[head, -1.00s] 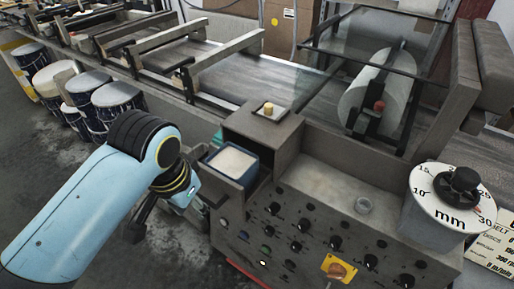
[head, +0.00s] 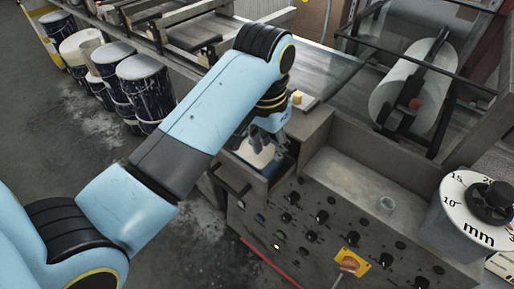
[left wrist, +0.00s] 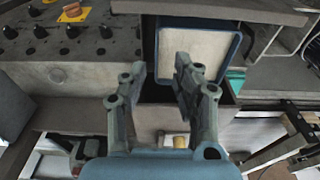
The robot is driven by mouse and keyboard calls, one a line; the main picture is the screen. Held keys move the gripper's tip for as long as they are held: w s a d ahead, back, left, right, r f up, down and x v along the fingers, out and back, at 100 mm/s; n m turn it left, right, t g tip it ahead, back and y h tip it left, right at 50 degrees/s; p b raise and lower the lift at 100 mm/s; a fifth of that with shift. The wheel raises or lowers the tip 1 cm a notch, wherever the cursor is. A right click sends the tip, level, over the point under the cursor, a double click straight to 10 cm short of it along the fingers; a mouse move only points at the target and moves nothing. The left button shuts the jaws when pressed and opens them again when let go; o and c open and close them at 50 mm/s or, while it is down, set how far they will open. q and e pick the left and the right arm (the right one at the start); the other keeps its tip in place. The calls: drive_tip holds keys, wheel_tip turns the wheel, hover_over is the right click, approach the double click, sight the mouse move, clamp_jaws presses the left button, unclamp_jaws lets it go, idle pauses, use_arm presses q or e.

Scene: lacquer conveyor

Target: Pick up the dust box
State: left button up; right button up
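The dust box (head: 276,166) is a small dark-blue open-topped box with pale dust in it. It sits in a recess at the left end of the grey control console. My left gripper (head: 268,138) is above its far side and hides part of it. In the left wrist view the dust box (left wrist: 235,56) is at the top centre. There my left gripper (left wrist: 160,62) has its two fingers apart with nothing gripped between them. One finger overlaps the box in the picture; I cannot tell whether it touches. My right gripper is not in view.
The console (head: 310,215) carries several knobs and a yellow-plated switch (head: 350,262). A small cream knob (head: 297,97) stands just behind the box. A dial drum (head: 480,205) is at the right. Several paint drums (head: 145,85) stand on the left floor.

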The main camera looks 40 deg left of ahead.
use_arm(q)
drive_tip(key=p, duration=0.1)
hover_over(272, 178)
wheel_tip(272, 178, down, 5)
drive_tip(key=shift+f, duration=0.1)
drive_tip(key=shift+w+f, duration=0.1)
drive_tip(key=shift+f, duration=0.35)
drive_tip(key=shift+f, duration=0.2)
idle(0.3)
clamp_jaws()
